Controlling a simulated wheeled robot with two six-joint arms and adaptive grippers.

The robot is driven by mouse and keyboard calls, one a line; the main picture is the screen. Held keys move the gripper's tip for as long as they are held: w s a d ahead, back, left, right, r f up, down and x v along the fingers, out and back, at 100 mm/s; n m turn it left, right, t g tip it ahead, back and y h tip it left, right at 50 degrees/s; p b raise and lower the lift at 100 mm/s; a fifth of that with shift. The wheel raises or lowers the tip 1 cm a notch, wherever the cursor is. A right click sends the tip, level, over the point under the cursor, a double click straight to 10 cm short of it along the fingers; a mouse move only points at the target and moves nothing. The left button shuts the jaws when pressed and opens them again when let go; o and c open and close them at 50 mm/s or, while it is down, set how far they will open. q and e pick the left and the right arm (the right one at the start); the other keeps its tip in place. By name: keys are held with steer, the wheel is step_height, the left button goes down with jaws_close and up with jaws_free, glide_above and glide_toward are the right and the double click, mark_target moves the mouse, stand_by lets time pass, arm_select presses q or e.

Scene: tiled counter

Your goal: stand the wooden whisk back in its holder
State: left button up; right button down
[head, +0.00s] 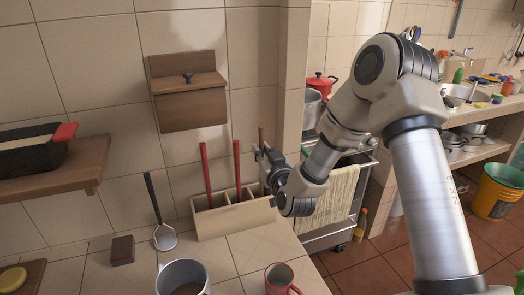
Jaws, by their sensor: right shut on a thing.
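The holder (232,220) is a long, pale wooden box with compartments, standing on the tiled counter against the wall. Two red-handled utensils (206,172) stand in its left and middle parts. My right gripper (262,157) is at the holder's right end, shut on the wooden whisk (261,136). Only the upper end of the whisk's brown handle shows, roughly upright above the fingers. Its lower part is hidden behind the gripper and the holder, so I cannot tell whether it is inside the right compartment. My left gripper is not in view.
A dark-handled utensil with a round metal head (165,238) leans on the wall left of the holder. A brown block (122,250), a metal pot (183,275) and a red mug (281,279) stand in front. A wooden wall box (189,104) hangs above.

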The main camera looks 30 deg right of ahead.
steer(key=c, duration=1.1)
jaws_free()
steer(key=shift+o, duration=0.2)
steer(key=v, duration=0.7)
steer(key=shift+s, duration=0.2)
